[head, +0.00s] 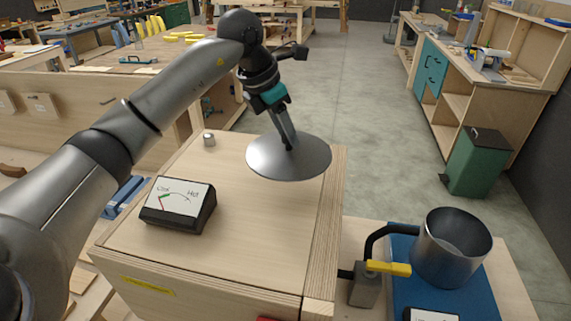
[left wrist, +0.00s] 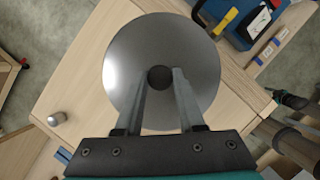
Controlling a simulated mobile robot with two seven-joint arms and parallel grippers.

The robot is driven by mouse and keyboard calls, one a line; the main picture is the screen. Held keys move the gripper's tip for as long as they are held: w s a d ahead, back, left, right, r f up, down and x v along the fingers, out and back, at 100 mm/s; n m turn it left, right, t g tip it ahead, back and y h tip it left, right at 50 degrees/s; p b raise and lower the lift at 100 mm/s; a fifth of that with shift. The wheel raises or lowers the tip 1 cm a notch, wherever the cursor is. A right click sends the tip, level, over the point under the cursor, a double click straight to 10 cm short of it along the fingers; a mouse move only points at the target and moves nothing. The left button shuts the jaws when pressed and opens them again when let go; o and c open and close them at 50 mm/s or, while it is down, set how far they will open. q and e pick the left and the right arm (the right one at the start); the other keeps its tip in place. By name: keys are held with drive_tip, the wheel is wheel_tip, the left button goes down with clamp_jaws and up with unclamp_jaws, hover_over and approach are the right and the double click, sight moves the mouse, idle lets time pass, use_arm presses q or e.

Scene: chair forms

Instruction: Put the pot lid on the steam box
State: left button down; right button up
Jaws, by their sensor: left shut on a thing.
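The pot lid (head: 272,163) is a round grey metal disc with a dark knob. My left gripper (head: 289,143) is shut on the knob and holds the lid over the far part of the wooden steam box (head: 252,220). In the left wrist view the lid (left wrist: 125,65) fills the upper middle, with the knob between the fingertips (left wrist: 160,80). Whether the lid touches the box top is hard to tell.
A Cool-Hot gauge (head: 180,204) and a small metal knob (head: 209,139) sit on the box top. A black pipe and yellow-handled valve (head: 388,268) stand between box and pot. A green bin (head: 480,162) stands on the floor at right. The floor beyond is clear.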

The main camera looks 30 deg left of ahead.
use_arm(q)
wheel_tip(320, 180, down, 8)
drive_tip(key=shift+f+p, duration=0.2)
drive_tip(key=shift+p, duration=0.15)
drive_tip(key=shift+f, duration=0.15)
drive_tip(key=c, duration=0.5)
unclamp_jaws()
drive_tip(key=shift+r, duration=0.25)
drive_tip(key=b+v, duration=0.1)
drive_tip(key=v, duration=1.1)
drive_tip(key=shift+a, duration=0.1)
drive_tip(key=shift+f, duration=0.1)
